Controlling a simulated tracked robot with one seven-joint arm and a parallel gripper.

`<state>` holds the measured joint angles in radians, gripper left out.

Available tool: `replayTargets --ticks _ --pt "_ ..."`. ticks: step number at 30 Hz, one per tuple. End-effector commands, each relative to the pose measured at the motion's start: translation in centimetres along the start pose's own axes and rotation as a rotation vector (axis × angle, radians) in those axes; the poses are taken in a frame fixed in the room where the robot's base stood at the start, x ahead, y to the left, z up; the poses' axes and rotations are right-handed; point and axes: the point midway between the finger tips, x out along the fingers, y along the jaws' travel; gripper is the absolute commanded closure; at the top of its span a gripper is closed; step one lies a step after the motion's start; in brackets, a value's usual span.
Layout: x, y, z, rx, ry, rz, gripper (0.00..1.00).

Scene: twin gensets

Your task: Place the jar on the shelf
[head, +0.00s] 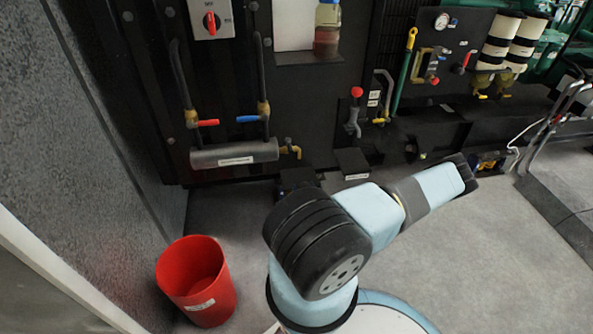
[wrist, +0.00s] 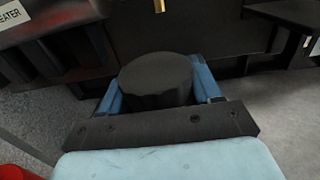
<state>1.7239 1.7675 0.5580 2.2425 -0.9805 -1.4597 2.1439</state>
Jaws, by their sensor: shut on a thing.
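In the wrist view, the two blue fingers of my gripper (wrist: 158,92) are shut on a dark, round-topped thing (wrist: 156,78). Only its black top and upper side show, so I cannot tell whether it is a jar. My gripper is not at that jar.
A grey heater cylinder (head: 234,154) with red-handled and blue-handled valves is low on the panel; its label shows in the wrist view (wrist: 12,12). A dark labelled ledge (head: 352,162) juts out right of it. A red bucket (head: 198,285) stands by the left wall.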

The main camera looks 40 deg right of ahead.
Motion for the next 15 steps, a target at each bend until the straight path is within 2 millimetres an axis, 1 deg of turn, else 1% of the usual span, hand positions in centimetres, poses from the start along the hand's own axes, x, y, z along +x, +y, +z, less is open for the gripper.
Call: replayTargets --ticks 1,9,12,15 --pt "1.2 -0.3 0.1 -0.004 -0.004 -0.004 0.67" --pt "7.0 -1.1 0.1 -0.005 -0.004 -0.016 0.67" --pt "9.0 -1.2 0.1 -0.004 -0.003 -0.018 0.67" --pt "10.5 -1.2 0.1 -0.002 -0.002 -0.018 0.67"
